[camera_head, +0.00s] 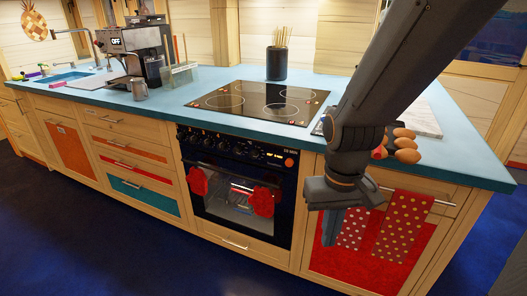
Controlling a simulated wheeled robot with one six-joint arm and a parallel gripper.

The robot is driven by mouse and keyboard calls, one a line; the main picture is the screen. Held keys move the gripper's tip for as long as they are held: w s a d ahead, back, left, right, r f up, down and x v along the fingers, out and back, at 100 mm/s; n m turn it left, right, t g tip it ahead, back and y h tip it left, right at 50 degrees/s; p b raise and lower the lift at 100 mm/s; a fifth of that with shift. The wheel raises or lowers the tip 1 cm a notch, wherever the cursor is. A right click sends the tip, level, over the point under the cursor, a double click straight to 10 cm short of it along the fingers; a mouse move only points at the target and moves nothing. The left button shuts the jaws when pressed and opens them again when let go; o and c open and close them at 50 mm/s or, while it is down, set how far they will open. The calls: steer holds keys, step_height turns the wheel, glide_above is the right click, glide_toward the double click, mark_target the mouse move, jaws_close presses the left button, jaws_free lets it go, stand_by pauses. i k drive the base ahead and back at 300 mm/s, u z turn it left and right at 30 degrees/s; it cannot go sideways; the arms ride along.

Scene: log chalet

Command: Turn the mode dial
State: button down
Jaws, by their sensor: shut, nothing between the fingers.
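The black built-in oven (215,178) stands in the wooden counter, left of my arm. Its control strip has a row of small dark knobs (220,142) and a round orange-red spot (289,162) at the right end. I cannot tell which of these is the mode dial, nor how any knob is turned. A coffee machine (152,66) on the counter at the back left shows a sign reading OFF (117,41). My gripper (332,238) points down in front of the cabinet right of the oven. It is shut and empty, apart from the oven and its knobs.
Red oven mitts (262,202) hang at the oven door. Dotted red towels (402,225) hang on a rail behind and right of my gripper. A hob (260,100), utensil pot (277,63), mug (139,89) and eggs (405,144) are on the blue counter. The blue floor in front is clear.

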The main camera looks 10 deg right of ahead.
mark_target(238, 150)
steer(key=z, duration=0.85)
steer(key=k, duration=0.4)
steer(key=u, duration=0.8)
